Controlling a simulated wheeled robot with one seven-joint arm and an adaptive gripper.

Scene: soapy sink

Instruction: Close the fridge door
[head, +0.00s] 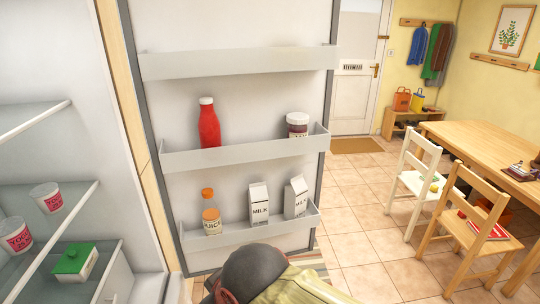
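The fridge door (240,108) stands wide open, its inner side with shelves facing me in the head view. Its hinge side is at the left, beside the fridge body (128,150). The door's middle shelf holds a red bottle (208,125) and a jar with a dark label (297,124). Its bottom shelf holds a juice bottle (211,213) and two milk cartons, one upright (259,203) and one tilted (295,197). The top shelf looks empty. My gripper is not in view.
Inside the fridge are yogurt cups (46,197) and a green-lidded tub (75,262). Chairs (418,180) and a table (490,150) stand right; tiled floor (360,220) lies between.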

